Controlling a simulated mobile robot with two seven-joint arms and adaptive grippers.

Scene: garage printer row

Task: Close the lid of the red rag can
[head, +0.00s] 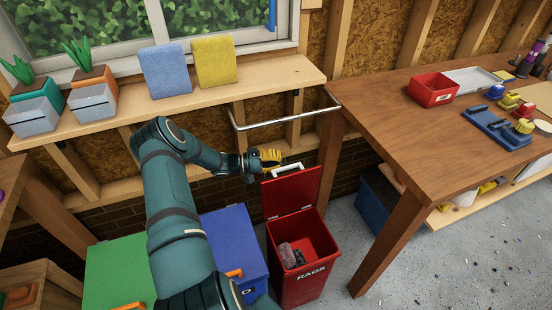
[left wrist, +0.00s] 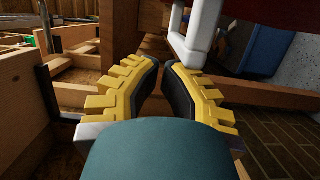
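The red rag can (head: 302,262), marked RAGS, stands on the floor with its lid (head: 293,193) raised upright at the back. A crumpled greyish rag (head: 288,254) lies inside. A white handle (head: 288,169) sits at the lid's top edge. My left gripper (head: 274,158) is at that top edge, close to the handle. In the left wrist view its yellow fingertips (left wrist: 161,61) come together with nothing held between them. The white handle (left wrist: 203,32) passes just right of the fingers there; I cannot tell if they touch. My right gripper is not in view.
A blue bin (head: 233,236) and a green bin (head: 113,268) stand left of the can, under my left arm. A wooden workbench (head: 375,115) is to the right. A metal rail (head: 288,117) runs along the wall behind. A shelf (head: 232,94) holds plants and cloths.

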